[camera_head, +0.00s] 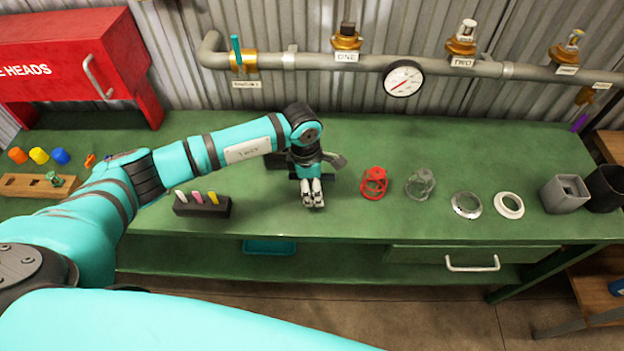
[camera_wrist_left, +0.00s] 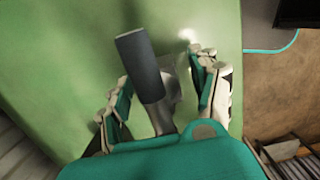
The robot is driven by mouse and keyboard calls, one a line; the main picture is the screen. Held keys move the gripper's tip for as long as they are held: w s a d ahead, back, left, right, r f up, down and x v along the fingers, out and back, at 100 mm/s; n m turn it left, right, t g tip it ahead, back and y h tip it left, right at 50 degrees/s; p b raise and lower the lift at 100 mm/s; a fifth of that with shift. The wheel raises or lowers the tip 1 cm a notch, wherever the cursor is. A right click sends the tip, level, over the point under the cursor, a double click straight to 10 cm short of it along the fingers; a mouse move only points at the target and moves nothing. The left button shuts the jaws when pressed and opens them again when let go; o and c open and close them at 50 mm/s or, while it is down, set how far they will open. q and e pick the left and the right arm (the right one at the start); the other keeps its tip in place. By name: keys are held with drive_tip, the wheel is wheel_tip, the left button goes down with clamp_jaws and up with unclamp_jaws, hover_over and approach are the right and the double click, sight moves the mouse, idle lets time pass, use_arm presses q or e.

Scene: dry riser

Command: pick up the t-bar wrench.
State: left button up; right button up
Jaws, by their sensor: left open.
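A dark grey cylindrical bar with a metal shaft, which looks like the t-bar wrench (camera_wrist_left: 138,65), shows in the left wrist view. It lies between the spread fingers of my left gripper (camera_wrist_left: 152,92), with visible gaps on both sides. In the head view my left gripper (camera_head: 312,202) points down over the green bench near its front edge. The gripper is open and holds nothing. In the head view my wrist hides most of the area behind it, and I cannot make out the wrench clearly there. My right gripper is not in view.
On the green bench (camera_head: 340,222), a black block (camera_head: 203,206) with coloured pieces stands left of the gripper. A red cage-like part (camera_head: 374,183), a grey one (camera_head: 420,184) and two rings lie to the right. A pipe (camera_head: 330,62) with valves runs along the wall.

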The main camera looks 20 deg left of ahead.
use_arm(q)
clamp_jaws()
idle(0.4)
